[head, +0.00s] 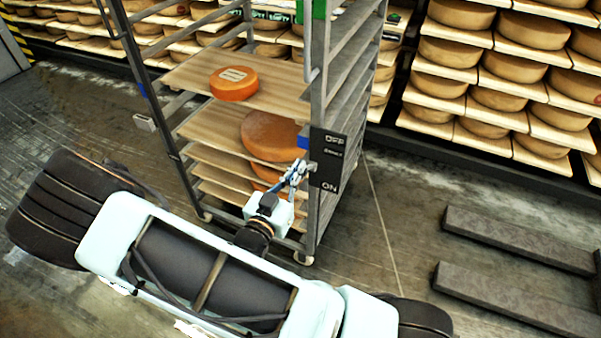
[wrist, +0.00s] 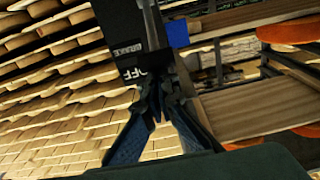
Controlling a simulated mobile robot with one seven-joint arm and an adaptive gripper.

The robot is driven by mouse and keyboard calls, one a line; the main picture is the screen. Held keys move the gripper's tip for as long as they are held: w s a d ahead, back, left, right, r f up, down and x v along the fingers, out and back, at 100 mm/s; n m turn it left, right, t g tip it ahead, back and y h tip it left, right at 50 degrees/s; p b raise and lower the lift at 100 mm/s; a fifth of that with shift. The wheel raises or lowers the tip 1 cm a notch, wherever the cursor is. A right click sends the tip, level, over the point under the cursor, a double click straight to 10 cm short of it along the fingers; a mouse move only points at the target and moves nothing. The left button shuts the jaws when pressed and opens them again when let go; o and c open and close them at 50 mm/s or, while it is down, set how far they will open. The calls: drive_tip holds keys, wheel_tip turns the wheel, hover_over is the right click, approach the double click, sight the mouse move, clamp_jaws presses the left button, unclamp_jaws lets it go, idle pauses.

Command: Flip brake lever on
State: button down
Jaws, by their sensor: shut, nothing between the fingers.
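The brake panel (head: 327,160) is a black plate on the rack's front right post, with OFF at the top, BRAKE below it and ON at the bottom. It also shows in the wrist view (wrist: 122,30), with the OFF label close to my fingertips. A blue block (head: 303,142), which looks like the lever's handle, sits at the panel's left edge near its upper half. It shows in the wrist view (wrist: 177,34) too. My gripper (head: 298,168) is shut and empty, just below the blue block and beside the panel. I cannot tell whether the fingertips (wrist: 157,88) touch anything.
The metal rack (head: 345,100) holds wooden shelves with orange cheese wheels (head: 234,84). Shelves of cheese (head: 480,80) line the back wall. Dark forks or beams (head: 500,285) lie at the right. The floor (head: 400,200) between them and the rack is clear.

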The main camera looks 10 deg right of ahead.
wheel_tip(320, 180, down, 6)
drive_tip(key=s+a+t+h+b, duration=0.1)
drive_tip(key=s+t+h+b, duration=0.1)
drive_tip(key=b, duration=0.6)
drive_tip(key=shift+s+a+r+t+b, duration=0.2)
drive_tip(key=shift+a+t+b, duration=0.1)
drive_tip(key=shift+a+b, duration=0.1)
